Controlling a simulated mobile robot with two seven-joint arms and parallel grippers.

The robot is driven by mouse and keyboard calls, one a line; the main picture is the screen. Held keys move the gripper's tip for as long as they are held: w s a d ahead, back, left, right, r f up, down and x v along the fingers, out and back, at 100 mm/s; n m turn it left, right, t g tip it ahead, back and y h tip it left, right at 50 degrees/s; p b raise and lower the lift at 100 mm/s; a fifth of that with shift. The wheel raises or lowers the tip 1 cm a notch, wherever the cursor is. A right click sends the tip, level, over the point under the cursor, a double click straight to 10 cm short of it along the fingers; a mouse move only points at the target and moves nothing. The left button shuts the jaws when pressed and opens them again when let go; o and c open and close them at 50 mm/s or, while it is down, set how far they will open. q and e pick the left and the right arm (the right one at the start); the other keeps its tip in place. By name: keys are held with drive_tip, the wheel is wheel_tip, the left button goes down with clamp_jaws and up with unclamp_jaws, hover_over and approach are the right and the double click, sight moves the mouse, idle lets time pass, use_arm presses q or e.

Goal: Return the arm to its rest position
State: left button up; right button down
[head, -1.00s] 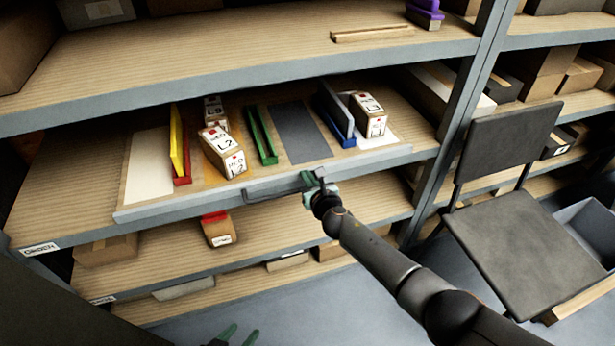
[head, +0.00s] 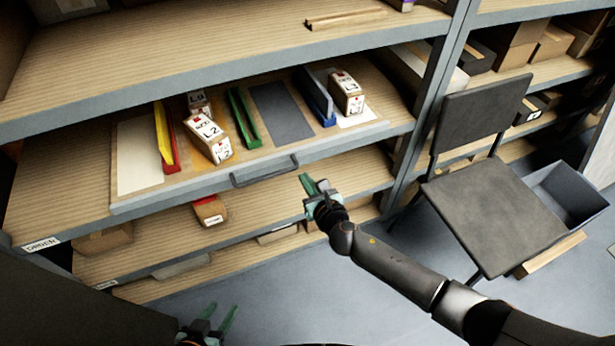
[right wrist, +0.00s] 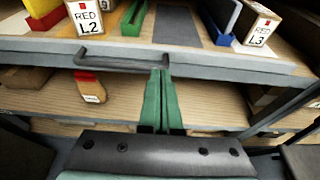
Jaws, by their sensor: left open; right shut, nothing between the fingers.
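My right arm (head: 400,270) reaches in from the lower right in the head view. My right gripper (head: 308,186) is shut and empty, just in front of the pulled-out drawer tray and apart from its dark handle (head: 265,176). In the right wrist view the green fingers of the right gripper (right wrist: 162,75) lie together, with the drawer handle (right wrist: 120,63) beyond them. My left gripper (head: 222,318) is low at the bottom edge of the head view, open and empty, its two green fingers apart.
The drawer tray (head: 225,182) sticks out from the shelf, holding labelled boxes and coloured dividers. A dark chair (head: 495,210) and a grey bin (head: 570,190) stand at the right. Shelf boards lie above and below the tray. The floor in front is clear.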

drive_tip(key=s+d+f+n+g+p, duration=0.1)
drive_tip(key=s+d+n, duration=0.3)
drive_tip(key=s+n, duration=0.5)
drive_tip(key=s+d+f+n+g+h+p, duration=0.1)
drive_tip(key=s+d+n, duration=0.3)
drive_tip(key=s+n, duration=0.5)
drive_tip(key=s+d+f+n+g+h+p, duration=0.1)
drive_tip(key=s+d+f+n+g+p, duration=0.1)
drive_tip(key=s+d+n, duration=0.3)
drive_tip(key=s+n, duration=0.4)
drive_tip(key=n, duration=0.7)
drive_tip(key=shift+f+n, duration=0.3)
drive_tip(key=shift+s, duration=0.1)
